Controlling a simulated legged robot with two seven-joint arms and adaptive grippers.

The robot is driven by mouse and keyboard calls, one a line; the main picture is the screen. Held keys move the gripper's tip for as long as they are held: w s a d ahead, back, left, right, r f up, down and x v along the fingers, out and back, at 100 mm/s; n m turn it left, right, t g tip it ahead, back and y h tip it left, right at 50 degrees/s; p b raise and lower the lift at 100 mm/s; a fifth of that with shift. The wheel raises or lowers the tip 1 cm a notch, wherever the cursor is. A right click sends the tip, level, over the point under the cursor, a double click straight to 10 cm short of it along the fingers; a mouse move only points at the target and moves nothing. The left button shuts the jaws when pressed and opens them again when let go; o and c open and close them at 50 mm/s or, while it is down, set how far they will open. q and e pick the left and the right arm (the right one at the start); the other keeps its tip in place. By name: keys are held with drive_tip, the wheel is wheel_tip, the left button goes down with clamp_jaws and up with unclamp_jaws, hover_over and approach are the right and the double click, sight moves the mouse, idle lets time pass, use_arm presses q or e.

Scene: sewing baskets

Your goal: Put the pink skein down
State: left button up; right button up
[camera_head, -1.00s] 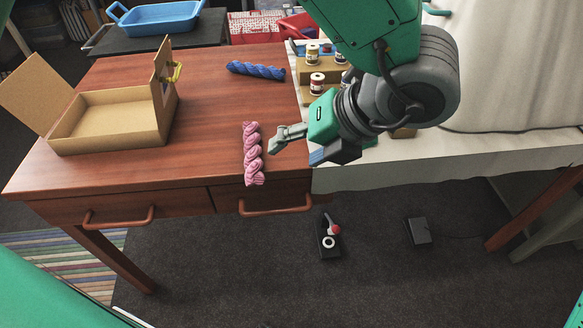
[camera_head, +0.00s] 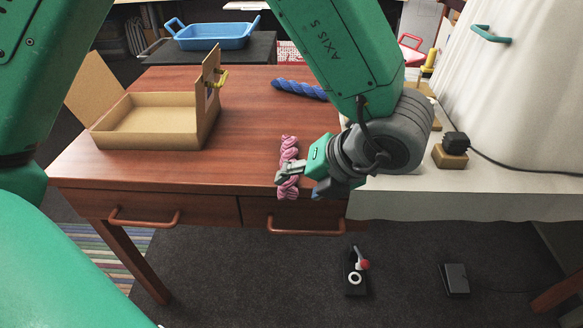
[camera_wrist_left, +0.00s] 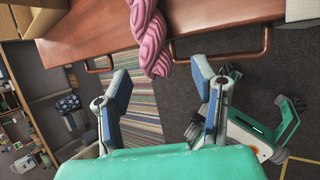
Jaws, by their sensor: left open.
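The pink skein (camera_head: 289,152) is a twisted bundle lying on the brown table near its front edge, above the right drawer. My left gripper (camera_head: 289,177) is at its near half, with a grey finger crossing in front of it. In the left wrist view the skein (camera_wrist_left: 149,36) reaches past the table edge, and its end is between the spread fingers of my left gripper (camera_wrist_left: 160,85). These fingers are open and look clear of it.
An open cardboard box (camera_head: 150,137) stands on the table's left. A blue skein (camera_head: 300,89) lies at the back, partly behind my arm. A blue tray (camera_head: 212,38) is behind the table. A white-covered surface (camera_head: 440,200) adjoins on the right. The table's middle is clear.

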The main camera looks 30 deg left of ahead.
sight(294, 187)
use_arm(q)
drive_tip(key=b+x, duration=0.1)
drive_tip(key=x, duration=0.2)
drive_tip(key=shift+s+a, duration=0.1)
drive_tip(key=shift+a, duration=0.05)
drive_tip(key=shift+a+f, duration=0.15)
drive_tip(key=shift+a, duration=0.2)
drive_tip(key=shift+d, duration=0.15)
clamp_jaws()
drive_tip(key=shift+d, duration=0.1)
